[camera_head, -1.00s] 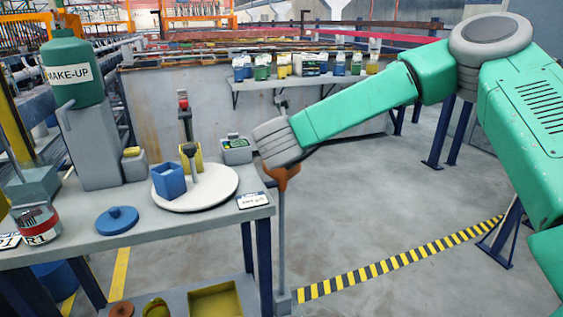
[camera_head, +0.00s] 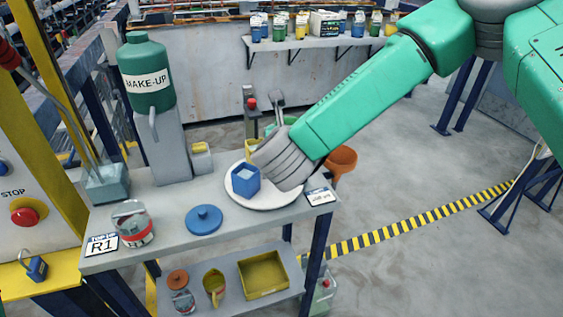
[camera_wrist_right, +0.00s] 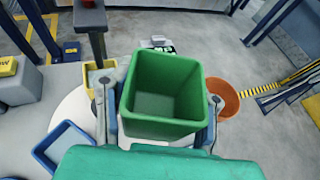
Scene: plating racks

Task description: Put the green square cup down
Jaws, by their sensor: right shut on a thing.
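The green square cup (camera_wrist_right: 165,125) is upright in the right wrist view, open side toward the camera and empty. My right gripper (camera_wrist_right: 160,100) is shut on it, one finger on each side. In the head view my right wrist hides most of the cup, and a bit of green shows behind it. The cup is over or near the white round plate (camera_head: 268,203) on the bench; I cannot tell whether it touches. A blue square cup (camera_head: 245,181) stands on the plate, left of my wrist. A yellow cup (camera_wrist_right: 93,76) is close to the left finger. My left gripper is out of view.
An orange funnel (camera_head: 342,160) is at the bench's right end. A blue lid (camera_head: 204,219), a red-and-clear jar (camera_head: 132,224) and a MAKE-UP bottle (camera_head: 146,75) stand further left. A post with a red knob (camera_head: 250,108) rises behind the plate. Bench room is free around the blue lid.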

